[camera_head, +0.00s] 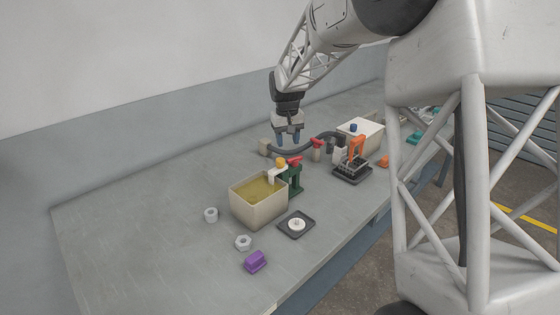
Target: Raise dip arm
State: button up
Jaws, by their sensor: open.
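My gripper (289,139) points down above the back part of the bench, and its blue-tipped fingers are apart and empty. Below and in front of it, a green stand (295,181) with a red handle (295,161) is beside a beige tank (259,207) of yellowish liquid. A pale piece with a yellow-orange knob (281,162) reaches from the stand over the tank's rim. I take this to be the dip arm, but it is small in view. My gripper appears apart from it. Whether anything hangs in the liquid cannot be told.
A dark hose (298,149), a red-topped fitting (317,149), a white box (360,133) and an orange clamp-like piece (357,146) on a dark tray stand behind. Nuts (243,242), a purple block (255,262) and a small tray (296,234) lie in front. The bench's left (130,235) is clear.

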send_over(280, 159)
notch_tip(280, 159, down, 3)
jog(key=shift+a+f, duration=0.15)
jog(key=shift+f, duration=0.05)
jog(key=shift+f, duration=3.9)
jog(key=shift+c, duration=0.4)
grip_shut()
notch_tip(280, 159, up, 11)
jog(key=shift+f, duration=0.15)
